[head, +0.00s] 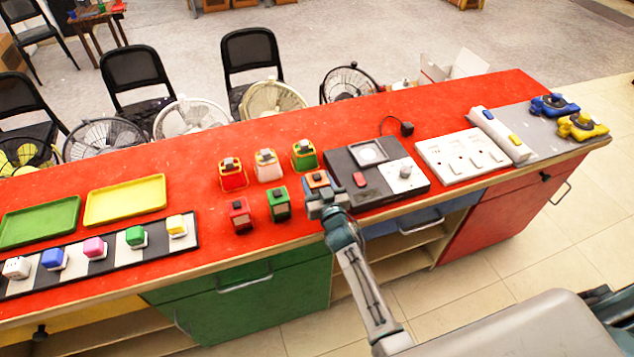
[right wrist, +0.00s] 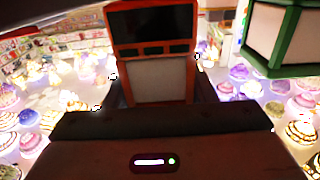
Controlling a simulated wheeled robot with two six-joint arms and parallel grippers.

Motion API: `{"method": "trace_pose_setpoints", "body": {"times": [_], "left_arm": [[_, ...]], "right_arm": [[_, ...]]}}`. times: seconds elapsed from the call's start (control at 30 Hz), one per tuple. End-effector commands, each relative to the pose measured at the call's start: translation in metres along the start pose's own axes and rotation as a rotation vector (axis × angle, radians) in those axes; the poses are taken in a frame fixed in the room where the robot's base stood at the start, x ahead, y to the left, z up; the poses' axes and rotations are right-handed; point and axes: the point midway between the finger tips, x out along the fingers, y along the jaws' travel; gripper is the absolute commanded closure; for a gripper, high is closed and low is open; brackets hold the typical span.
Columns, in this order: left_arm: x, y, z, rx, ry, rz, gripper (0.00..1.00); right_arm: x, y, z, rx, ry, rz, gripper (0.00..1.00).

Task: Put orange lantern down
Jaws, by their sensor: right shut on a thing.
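The orange lantern (head: 317,179) is at my right gripper (head: 322,196), at the right end of the front lantern row. My right gripper is shut on it, and the gripper and arm cover its lower part in the head view. In the right wrist view the orange lantern (right wrist: 154,48) stands in the middle, with a dark top panel and a pale pane. I cannot tell whether its base touches the red counter (head: 190,262). My left gripper is not in view.
A green lantern (head: 279,204) and a red lantern (head: 240,215) stand left of the gripper. Three more lanterns stand behind, including a green one (head: 304,155). A black-and-grey panel (head: 372,196) lies close on the right. The counter's front edge is just below the gripper.

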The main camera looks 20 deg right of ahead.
Motion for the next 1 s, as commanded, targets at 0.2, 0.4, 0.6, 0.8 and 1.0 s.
{"method": "trace_pose_setpoints", "body": {"times": [0.2, 0.4, 0.6, 0.8, 1.0], "left_arm": [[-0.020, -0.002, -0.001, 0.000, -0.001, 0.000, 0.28], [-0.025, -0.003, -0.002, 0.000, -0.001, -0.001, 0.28], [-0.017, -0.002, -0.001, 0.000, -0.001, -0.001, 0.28], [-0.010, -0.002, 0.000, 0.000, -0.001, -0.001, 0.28], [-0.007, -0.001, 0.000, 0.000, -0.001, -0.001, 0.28]], "right_arm": [[-0.034, 0.011, -0.013, -0.001, -0.002, 0.000, 0.86], [-0.082, 0.027, -0.017, -0.002, 0.001, -0.001, 0.86], [-0.124, 0.041, -0.018, -0.002, 0.001, -0.001, 0.86], [-0.146, 0.049, -0.021, -0.001, 0.003, -0.001, 0.86], [-0.152, 0.050, -0.023, 0.001, 0.004, 0.002, 0.86]]}}
